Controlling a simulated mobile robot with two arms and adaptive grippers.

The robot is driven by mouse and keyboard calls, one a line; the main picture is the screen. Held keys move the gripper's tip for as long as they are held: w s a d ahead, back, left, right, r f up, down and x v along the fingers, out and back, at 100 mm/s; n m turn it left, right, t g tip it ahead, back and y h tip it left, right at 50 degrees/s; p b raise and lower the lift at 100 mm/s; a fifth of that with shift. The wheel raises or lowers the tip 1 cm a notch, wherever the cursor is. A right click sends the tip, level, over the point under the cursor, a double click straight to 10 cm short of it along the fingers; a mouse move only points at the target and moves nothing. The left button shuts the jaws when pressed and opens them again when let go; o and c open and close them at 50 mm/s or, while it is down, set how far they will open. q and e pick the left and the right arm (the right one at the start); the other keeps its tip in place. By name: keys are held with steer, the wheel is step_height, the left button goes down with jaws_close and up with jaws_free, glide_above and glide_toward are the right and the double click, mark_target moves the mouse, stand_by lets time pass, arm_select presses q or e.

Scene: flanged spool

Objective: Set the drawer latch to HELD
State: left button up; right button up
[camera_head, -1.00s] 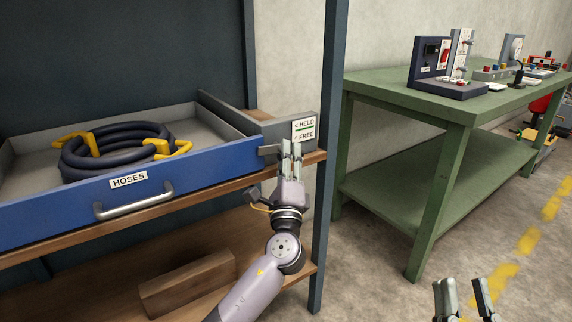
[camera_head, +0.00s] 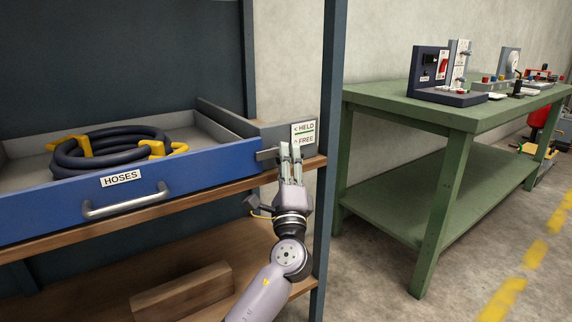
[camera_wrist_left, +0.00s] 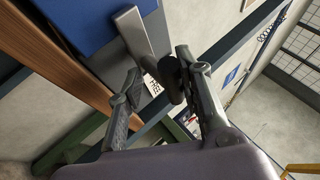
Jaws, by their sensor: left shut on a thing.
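The drawer latch (camera_head: 267,155) is a grey bar at the right end of the blue drawer front (camera_head: 128,183). It points left, across the drawer's edge. A sign (camera_head: 303,134) beside it reads HELD with a left arrow above FREE with an up arrow. My left gripper (camera_head: 291,152) is at the right end of the bar, shut on the latch. In the left wrist view, the latch bar (camera_wrist_left: 140,30) runs down to a dark knob (camera_wrist_left: 172,80) by the fingers; the exact contact is hard to see. My right gripper is not in view.
The drawer is pulled out and holds a coiled dark hose (camera_head: 112,150) with yellow clips. A blue upright post (camera_head: 328,180) stands just right of my left gripper. A green workbench (camera_head: 385,97) with devices stands at the right, past a gap of floor.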

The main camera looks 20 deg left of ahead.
arm_select(q)
steer(key=shift+r, duration=0.45)
steer(key=o, duration=1)
steer(key=shift+d, duration=0.1)
steer(key=shift+f, duration=0.1)
steer(key=shift+f, duration=0.1)
steer(key=v, duration=1.2)
